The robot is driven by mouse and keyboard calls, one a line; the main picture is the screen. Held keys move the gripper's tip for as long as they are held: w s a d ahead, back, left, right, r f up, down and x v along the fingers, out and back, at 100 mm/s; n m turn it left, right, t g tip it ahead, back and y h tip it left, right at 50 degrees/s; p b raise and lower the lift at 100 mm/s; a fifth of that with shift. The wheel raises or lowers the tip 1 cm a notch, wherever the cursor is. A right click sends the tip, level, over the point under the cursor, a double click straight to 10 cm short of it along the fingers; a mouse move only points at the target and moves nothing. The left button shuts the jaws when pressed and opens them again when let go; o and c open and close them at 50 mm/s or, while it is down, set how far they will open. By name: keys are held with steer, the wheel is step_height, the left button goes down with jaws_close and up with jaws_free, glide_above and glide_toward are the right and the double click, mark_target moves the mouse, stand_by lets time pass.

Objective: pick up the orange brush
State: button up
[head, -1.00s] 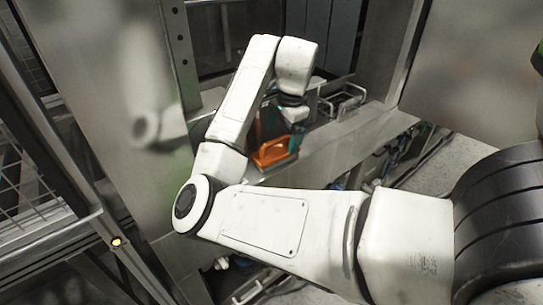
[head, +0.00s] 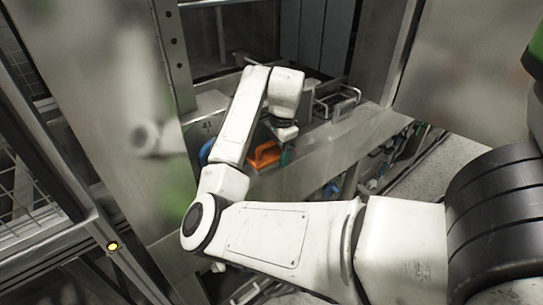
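The orange brush (head: 265,154) lies on the metal ledge (head: 330,143) in the middle of the head view. My forearm covers its left side. My gripper (head: 287,155) points down at the brush's right end. Only a small dark and teal part of it shows below my white wrist. I cannot tell whether it touches the brush, or whether its fingers are apart or together.
A metal wire rack (head: 336,102) stands on the ledge to the right of my wrist. A blue round object (head: 207,151) shows partly behind my forearm at left. A tall steel panel (head: 125,110) stands close on the left. Pipes and cables (head: 385,165) run below the ledge.

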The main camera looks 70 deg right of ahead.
steer(key=c, duration=1.2)
steer(key=shift+o, duration=0.2)
